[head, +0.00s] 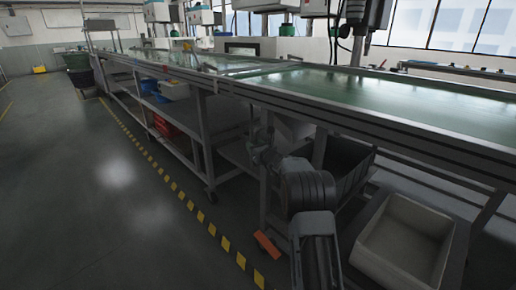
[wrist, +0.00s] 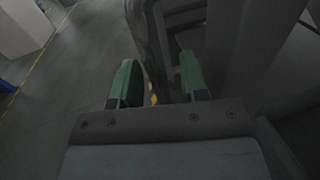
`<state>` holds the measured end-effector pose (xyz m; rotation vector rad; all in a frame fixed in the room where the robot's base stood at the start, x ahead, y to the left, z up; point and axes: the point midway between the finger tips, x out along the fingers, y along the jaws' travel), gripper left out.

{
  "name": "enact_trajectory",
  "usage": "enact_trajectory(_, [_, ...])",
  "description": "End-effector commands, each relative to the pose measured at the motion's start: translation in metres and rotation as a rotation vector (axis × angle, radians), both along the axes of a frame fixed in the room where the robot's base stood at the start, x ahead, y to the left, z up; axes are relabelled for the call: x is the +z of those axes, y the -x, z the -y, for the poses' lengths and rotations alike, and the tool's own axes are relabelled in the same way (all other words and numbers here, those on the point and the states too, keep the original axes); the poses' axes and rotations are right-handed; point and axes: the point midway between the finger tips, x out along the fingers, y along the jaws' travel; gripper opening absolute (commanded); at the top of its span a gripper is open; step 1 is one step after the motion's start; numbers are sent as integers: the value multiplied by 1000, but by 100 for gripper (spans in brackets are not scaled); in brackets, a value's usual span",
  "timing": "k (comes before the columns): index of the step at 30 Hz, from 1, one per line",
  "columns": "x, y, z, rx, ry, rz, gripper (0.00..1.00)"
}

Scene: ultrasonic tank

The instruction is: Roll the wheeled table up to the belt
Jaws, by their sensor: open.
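The long belt line has a green top (head: 400,95) and a grey metal side rail, and it runs from the right foreground to the far left. A grey frame with a low shelf (head: 237,153) and a caster at its foot stands under the near side of the line. I cannot tell whether it is the wheeled table or part of the line. In the head view my arm reaches in front of the line's legs, and my fingertips are not clear there. In the wrist view my gripper (wrist: 157,82) is open, its green fingertips apart, with a dark upright bar beyond and between them.
A pale bin (head: 402,240) and a dark crate (head: 343,170) are under the line at right. The floor left of the yellow dashed line (head: 190,204) is clear.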

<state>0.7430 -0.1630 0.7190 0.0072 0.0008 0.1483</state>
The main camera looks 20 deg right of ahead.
Motion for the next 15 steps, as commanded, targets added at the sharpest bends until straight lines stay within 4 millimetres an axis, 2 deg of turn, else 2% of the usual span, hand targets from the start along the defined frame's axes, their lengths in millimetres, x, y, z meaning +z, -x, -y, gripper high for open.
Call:
enact_trajectory(5, [1, 13, 4, -2, -2, 0, 41])
enact_trajectory(15, [3, 78, 14, -5, -1, 0, 41])
